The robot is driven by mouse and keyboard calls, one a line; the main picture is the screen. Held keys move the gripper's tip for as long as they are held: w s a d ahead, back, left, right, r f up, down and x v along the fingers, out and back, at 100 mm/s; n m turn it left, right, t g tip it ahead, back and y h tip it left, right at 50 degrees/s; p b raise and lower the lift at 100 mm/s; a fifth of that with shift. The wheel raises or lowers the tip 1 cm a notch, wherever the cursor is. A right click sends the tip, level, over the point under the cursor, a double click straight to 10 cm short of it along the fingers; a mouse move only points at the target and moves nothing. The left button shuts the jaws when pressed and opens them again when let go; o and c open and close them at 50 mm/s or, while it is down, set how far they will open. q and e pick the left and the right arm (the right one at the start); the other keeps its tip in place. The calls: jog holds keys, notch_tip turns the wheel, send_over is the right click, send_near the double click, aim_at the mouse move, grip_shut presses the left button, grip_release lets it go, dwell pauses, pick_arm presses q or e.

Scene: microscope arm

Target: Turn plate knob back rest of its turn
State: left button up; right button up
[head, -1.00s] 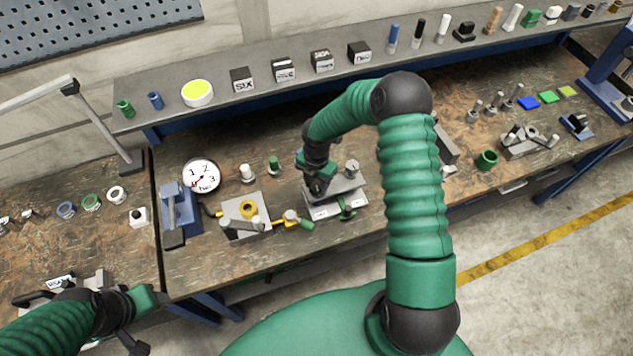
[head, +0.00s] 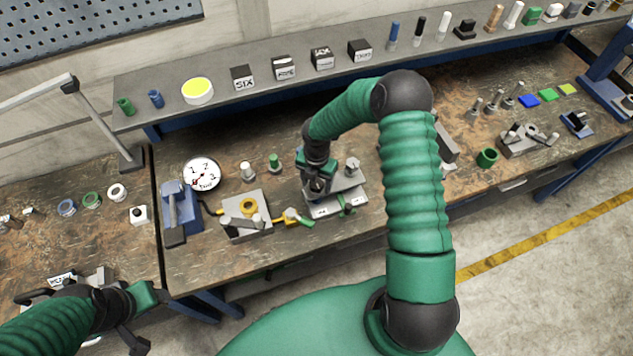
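A grey metal fixture with a flat plate (head: 322,211) stands near the front edge of the bench. A light round knob (head: 352,165) rises at its back right, and a green handle (head: 347,204) sticks out at its front. My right gripper (head: 317,190) points down onto the left part of this fixture. Its fingers are small and dark, and they hide whatever is beneath them. I cannot tell whether they are closed on a knob there. My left gripper (head: 142,318) is at the lower left, away from the fixture, with its fingers spread and nothing seen between them.
A grey block with a yellow ring (head: 248,207) and a blue stand (head: 175,212) are left of the fixture. A round dial (head: 202,174) stands behind them. A green cup (head: 487,158) is to the right. A shelf with labelled blocks (head: 283,68) runs along the back.

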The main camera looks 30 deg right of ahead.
aim_at(317, 182)
jog(key=shift+w, duration=0.1)
notch_tip(317, 182, up, 17)
jog(key=b, duration=0.3)
jog(key=shift+w+d+f, duration=0.1)
jog(key=shift+d+f, duration=0.05)
